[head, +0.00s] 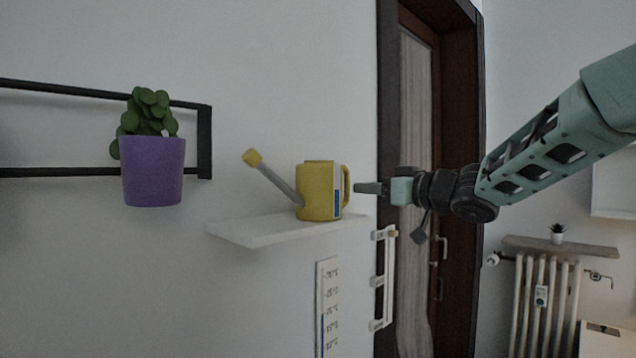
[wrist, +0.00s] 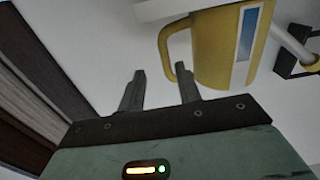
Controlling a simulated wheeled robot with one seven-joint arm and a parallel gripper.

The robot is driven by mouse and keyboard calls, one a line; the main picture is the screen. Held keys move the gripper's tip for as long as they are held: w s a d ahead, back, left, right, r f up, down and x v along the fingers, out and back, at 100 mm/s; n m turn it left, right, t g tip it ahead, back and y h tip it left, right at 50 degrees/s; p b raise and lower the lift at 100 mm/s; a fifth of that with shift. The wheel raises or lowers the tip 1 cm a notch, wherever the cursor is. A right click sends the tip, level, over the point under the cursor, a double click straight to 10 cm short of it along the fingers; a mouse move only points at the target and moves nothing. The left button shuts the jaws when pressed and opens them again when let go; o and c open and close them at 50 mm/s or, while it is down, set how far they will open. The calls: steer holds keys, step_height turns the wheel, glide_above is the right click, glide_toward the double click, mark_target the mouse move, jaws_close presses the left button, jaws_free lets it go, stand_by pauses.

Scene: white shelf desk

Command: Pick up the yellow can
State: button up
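The yellow can (head: 318,190) is a watering can with a grey spout pointing left, a yellow tip and a handle on its right. It stands upright on a small white wall shelf (head: 262,232). My gripper (head: 362,188) is just right of the handle, at about the can's mid-height. In the wrist view, the can (wrist: 220,48) and its handle (wrist: 168,50) are beyond my fingers, toward the right. The two fingers of my gripper (wrist: 160,85) stand apart with nothing between them. The handle appears near the right finger; I cannot tell if they touch.
A purple pot (head: 153,172) with a green plant hangs by a black wall frame (head: 204,142) at left. A dark door frame (head: 388,80) stands behind my gripper.

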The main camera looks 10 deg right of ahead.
mark_target(347, 195)
steer(key=p+x, duration=0.1)
steer(key=x, duration=0.1)
steer(key=p+x, duration=0.1)
steer(key=x, duration=0.2)
steer(key=shift+a+p, duration=0.3)
steer(key=shift+a, duration=0.2)
steer(key=shift+w+a+f, duration=0.1)
steer(key=shift+w+a, duration=0.1)
steer(key=shift+w, duration=0.1)
jaws_close()
